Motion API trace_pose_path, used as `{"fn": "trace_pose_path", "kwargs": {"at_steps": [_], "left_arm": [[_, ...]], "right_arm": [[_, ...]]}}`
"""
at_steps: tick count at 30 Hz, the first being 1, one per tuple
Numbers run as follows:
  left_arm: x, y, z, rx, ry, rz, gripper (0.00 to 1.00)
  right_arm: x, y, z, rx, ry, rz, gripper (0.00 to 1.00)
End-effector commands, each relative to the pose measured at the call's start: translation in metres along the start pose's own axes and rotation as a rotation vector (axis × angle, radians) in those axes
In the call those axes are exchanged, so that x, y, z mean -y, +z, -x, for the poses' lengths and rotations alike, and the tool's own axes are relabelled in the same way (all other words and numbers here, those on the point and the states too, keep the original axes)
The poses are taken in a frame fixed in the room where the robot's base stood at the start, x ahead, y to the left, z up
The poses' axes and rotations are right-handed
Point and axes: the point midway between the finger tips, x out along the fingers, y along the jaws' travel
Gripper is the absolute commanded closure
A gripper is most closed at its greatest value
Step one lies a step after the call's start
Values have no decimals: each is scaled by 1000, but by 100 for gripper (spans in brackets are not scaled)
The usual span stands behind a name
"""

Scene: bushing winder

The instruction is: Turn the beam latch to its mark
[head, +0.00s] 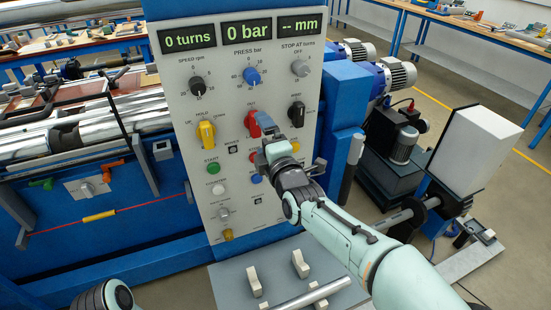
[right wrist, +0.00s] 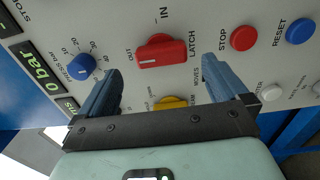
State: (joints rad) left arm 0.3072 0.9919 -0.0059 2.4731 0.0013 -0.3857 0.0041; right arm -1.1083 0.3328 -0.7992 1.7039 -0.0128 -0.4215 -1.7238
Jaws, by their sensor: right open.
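The beam latch is a red knob (right wrist: 161,52) on the grey control panel (head: 228,60), lettered LATCH with OUT and IN marks. In the right wrist view its white pointer line faces the OUT label, and IN stands a quarter turn round. In the head view the red knob (head: 252,124) is partly hidden behind my right gripper. My right gripper (right wrist: 162,76) is open and empty, its blue fingers spread either side of the knob and apart from it. It also shows in the head view (head: 263,142). My left gripper is out of view.
Close to the latch are a yellow knob (head: 205,132), a black knob (head: 297,113) and the blue press knob (head: 251,76). A red stop button (right wrist: 243,38) and blue reset button (right wrist: 301,31) sit below the latch on the panel. A grey shelf (head: 232,283) lies beneath.

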Motion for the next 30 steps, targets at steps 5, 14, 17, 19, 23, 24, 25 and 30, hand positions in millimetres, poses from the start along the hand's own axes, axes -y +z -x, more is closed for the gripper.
{"fn": "trace_pose_path", "kwargs": {"at_steps": [5, 14, 17, 19, 23, 24, 25, 30], "left_arm": [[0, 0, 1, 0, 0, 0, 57], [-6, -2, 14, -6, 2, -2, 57], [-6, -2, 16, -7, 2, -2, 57], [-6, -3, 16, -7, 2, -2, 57], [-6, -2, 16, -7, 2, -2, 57], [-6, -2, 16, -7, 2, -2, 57], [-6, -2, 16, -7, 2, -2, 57], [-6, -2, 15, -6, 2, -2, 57]], "right_arm": [[-1, -1, 40, -5, 0, -7, 0], [-2, 0, 79, -2, 1, -2, 0], [-1, 1, 84, 0, 1, 0, 0], [-1, 1, 85, 0, 1, 1, 0], [0, 1, 85, 1, 1, 2, 0], [0, 1, 85, 1, 1, 2, 0], [0, 1, 85, 1, 1, 2, 0], [0, 1, 85, 1, 1, 2, 0]]}}
